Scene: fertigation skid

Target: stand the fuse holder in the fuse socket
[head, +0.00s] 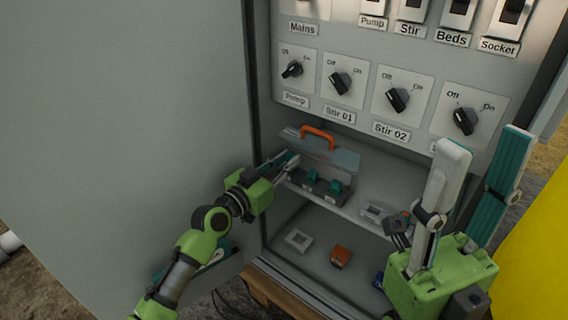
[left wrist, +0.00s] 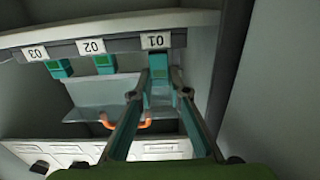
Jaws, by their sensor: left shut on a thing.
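My left gripper (left wrist: 158,94) is shut on a teal fuse holder (left wrist: 158,68) just at the rail position labelled 01 (left wrist: 156,40). I cannot tell whether it is seated there. In the head view my left gripper (head: 291,162) reaches in at the left end of the dark fuse block (head: 322,195), and the held holder is mostly hidden. Two more teal holders stand upright in the block, one at 02 (left wrist: 104,63) and one at 03 (left wrist: 59,68). My right gripper (head: 484,146) is open and empty, at the right in front of the cabinet.
A clear cover (head: 346,158) with an orange handle (head: 317,137) is raised behind the fuse block. A pale frame (head: 374,211) sits right of the block. Below lie another pale frame (head: 298,239) and an orange item (head: 340,256). Rotary switches (head: 340,82) line the panel above. The cabinet wall is close left.

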